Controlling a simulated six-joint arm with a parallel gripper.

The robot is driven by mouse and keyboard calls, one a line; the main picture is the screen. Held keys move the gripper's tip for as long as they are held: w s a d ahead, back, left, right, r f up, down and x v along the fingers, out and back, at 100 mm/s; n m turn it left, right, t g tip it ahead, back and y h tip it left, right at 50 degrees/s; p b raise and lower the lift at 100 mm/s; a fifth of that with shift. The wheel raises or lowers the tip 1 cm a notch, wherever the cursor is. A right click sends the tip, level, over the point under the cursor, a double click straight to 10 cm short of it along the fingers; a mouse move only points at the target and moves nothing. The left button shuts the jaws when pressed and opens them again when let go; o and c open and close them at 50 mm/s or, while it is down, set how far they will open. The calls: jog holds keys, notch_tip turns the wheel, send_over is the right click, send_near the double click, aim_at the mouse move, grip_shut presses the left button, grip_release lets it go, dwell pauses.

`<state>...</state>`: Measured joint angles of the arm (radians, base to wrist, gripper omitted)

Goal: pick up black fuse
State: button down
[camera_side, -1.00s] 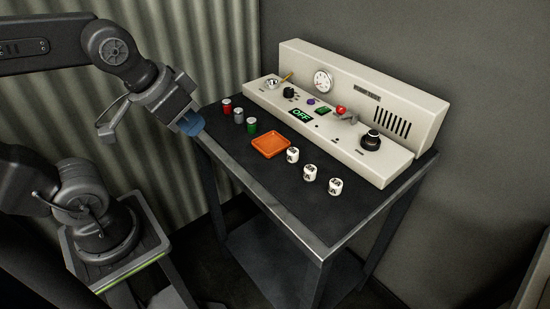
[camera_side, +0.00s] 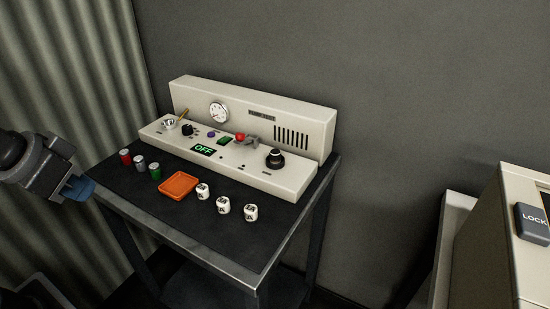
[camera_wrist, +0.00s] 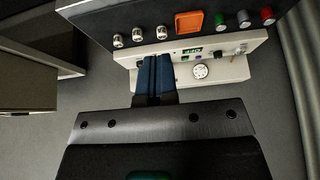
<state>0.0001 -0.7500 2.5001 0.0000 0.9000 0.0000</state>
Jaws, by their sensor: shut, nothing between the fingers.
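I see no fuse that is clearly black. Three short cylinders, red (camera_side: 125,157), grey (camera_side: 139,162) and green (camera_side: 155,172), stand upright in a row at the left of the dark tabletop. Three white cylinders with dark markings (camera_side: 203,191) (camera_side: 223,205) (camera_side: 251,212) stand to the right of the orange tray. My gripper (camera_side: 77,188) is at the table's left edge, apart from the cylinders, with blue fingers shut and empty. In the wrist view the blue fingers (camera_wrist: 153,76) lie together in front of the control panel.
An orange square tray (camera_side: 166,191) lies mid-table. The cream control panel (camera_side: 240,173) with a gauge, knobs and an OFF display fills the table's back. A cream cabinet with a LOCK button (camera_side: 532,222) stands at the far right. The table's front strip (camera_side: 225,238) is clear.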

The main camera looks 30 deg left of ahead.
jog(key=c, duration=1.9)
grip_release()
jog(key=o, duration=1.2)
jog(key=shift+c, duration=0.2)
